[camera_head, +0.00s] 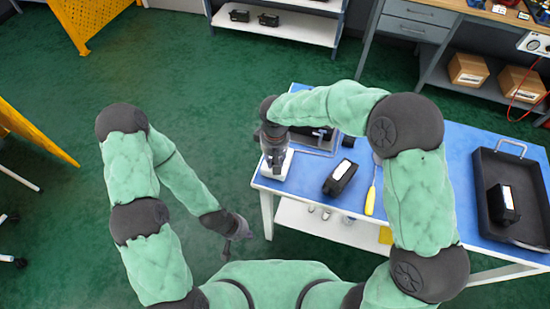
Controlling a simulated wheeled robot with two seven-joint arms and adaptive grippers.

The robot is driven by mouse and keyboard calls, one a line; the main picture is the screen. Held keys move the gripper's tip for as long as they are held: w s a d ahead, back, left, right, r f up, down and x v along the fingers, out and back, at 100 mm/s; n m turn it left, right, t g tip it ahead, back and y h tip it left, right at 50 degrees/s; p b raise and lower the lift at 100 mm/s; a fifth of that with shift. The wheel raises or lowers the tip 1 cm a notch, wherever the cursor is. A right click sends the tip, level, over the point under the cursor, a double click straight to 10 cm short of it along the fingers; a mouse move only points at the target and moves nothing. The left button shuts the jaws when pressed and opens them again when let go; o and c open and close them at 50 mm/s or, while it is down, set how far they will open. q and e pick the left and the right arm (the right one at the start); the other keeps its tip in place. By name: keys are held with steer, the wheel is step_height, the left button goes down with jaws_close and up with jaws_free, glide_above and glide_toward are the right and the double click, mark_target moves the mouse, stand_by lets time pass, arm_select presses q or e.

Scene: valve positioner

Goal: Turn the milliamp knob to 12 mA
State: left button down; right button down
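The milliamp knob cannot be made out. A small white-edged device (285,166) sits at the left end of the blue table, largely covered by my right gripper (274,160). The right gripper points down onto or just above this device; I cannot tell whether it touches it or whether its fingers are open or shut. My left gripper (236,245) hangs over the green floor, left of the table, with its fingertips apart and nothing between them. A dark unit in a metal frame (322,143) is partly hidden behind my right forearm.
On the blue table (310,190) lie a black box with a white label (340,178) and a yellow-handled screwdriver (371,195). A black tray (523,165) at right holds another black unit (503,204). Shelves and a workbench stand behind.

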stand_by(0.5)
steer(key=c, duration=1)
jaws_free()
step_height(320, 180, up, 12)
steer(key=shift+f, duration=0.1)
